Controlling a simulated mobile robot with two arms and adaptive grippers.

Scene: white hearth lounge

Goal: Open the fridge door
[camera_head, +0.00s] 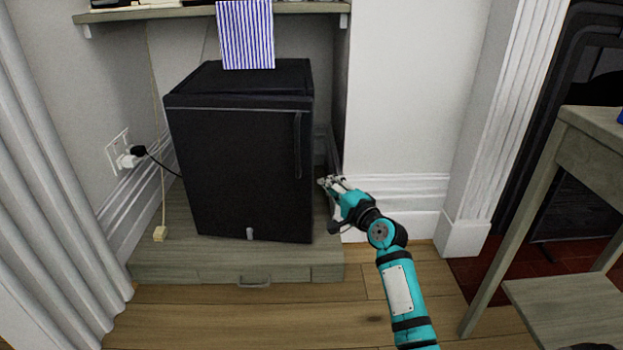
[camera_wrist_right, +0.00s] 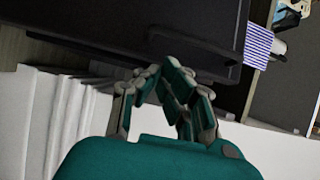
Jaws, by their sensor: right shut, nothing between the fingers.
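A small black fridge (camera_head: 240,165) stands on a low wooden plinth in the alcove, its door shut. Its dark vertical handle (camera_head: 298,145) is near the door's right edge. My right gripper (camera_head: 328,183) is just right of the fridge's lower right side, below the handle, and apart from it in the head view. In the right wrist view the gripper (camera_wrist_right: 175,90) is shut and empty, with the dark fridge (camera_wrist_right: 100,25) and its handle (camera_wrist_right: 195,50) just beyond the fingers. My left gripper is in neither view.
The plinth (camera_head: 160,262) has a drawer pull at the front. A shelf (camera_head: 170,13) with a striped blue and white item (camera_head: 246,35) hangs above the fridge. A wooden table (camera_head: 570,135) stands at the right. A curtain (camera_head: 50,190) is at the left. The floor in front is clear.

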